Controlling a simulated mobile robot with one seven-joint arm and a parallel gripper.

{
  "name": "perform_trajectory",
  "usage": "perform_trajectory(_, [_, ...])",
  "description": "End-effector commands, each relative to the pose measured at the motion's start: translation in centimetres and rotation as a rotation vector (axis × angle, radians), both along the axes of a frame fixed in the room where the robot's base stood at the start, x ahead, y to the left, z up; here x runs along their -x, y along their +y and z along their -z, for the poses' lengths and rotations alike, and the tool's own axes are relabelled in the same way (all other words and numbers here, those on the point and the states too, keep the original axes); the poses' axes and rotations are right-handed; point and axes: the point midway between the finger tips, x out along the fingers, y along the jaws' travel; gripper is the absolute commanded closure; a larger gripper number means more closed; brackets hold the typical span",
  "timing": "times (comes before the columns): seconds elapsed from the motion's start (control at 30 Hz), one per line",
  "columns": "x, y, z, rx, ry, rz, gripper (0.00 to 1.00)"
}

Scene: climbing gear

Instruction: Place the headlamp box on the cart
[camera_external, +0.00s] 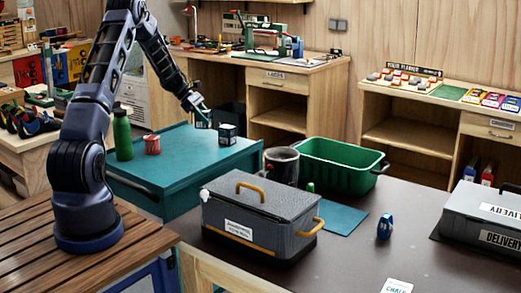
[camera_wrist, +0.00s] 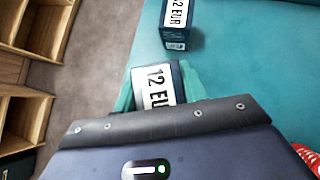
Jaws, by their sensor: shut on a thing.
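My gripper (camera_external: 201,115) is shut on a small dark blue box (camera_wrist: 157,86) with a white "12 EUR" label. Its teal fingers (camera_wrist: 158,98) lie on both sides of this box in the wrist view. The held box is near the far edge of the teal-topped cart (camera_external: 190,165); I cannot tell whether it touches the top. A second, similar "12 EUR" box (camera_wrist: 178,40) stands on the cart, apart from the held one; it also shows in the external view (camera_external: 228,134). I cannot read "headlamp" on either box.
The cart's front middle is clear. A grey lidded box (camera_external: 262,218), a dark mug (camera_external: 281,166) and a green crate (camera_external: 340,168) stand on the dark table beside it.

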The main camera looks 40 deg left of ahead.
Motion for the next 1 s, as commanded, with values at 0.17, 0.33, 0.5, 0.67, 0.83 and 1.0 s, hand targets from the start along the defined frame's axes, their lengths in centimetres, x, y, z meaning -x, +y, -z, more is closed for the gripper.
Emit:
perform_trajectory(0.17, [0.0,0.0,1.2,0.002,0.002,0.001,0.84])
perform_trajectory(0.33, [0.0,0.0,3.5,0.001,0.002,0.001,0.84])
perform_trajectory(0.5, [0.0,0.0,4.4,0.0,-0.001,0.001,0.84])
perform_trajectory(0.67, [0.0,0.0,4.4,0.0,-0.001,0.001,0.84])
perform_trajectory(0.83, [0.0,0.0,4.7,0.0,0.0,0.0,0.56])
perform_trajectory(1.0, [0.0,0.0,4.7,0.0,0.0,0.0,0.37])
